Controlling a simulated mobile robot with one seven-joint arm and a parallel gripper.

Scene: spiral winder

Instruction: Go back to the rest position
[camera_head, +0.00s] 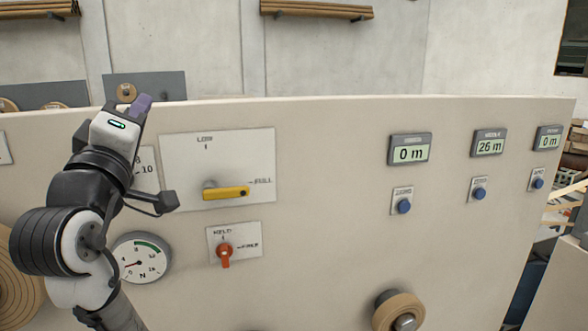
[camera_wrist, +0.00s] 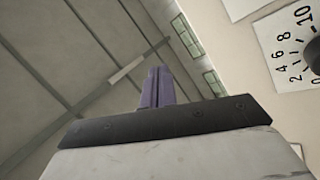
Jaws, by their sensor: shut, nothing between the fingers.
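My gripper (camera_head: 140,106) is raised at the left of the head view, in front of the upper edge of the beige panel (camera_head: 330,225). Its purple fingers point upward and are together with nothing between them. In the wrist view the shut fingers (camera_wrist: 158,87) point toward the grey ceiling and touch no object. My arm hides part of a white plate with a numbered dial; some of that dial (camera_wrist: 300,50) shows at the right of the wrist view.
The panel carries a yellow lever (camera_head: 226,192) pointing right, a red-orange knob (camera_head: 224,254), a round gauge (camera_head: 142,258) and three displays with blue buttons. The displays read 0 m, 26 m and 0 m. A brown roll (camera_head: 398,311) sticks out at the lower right.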

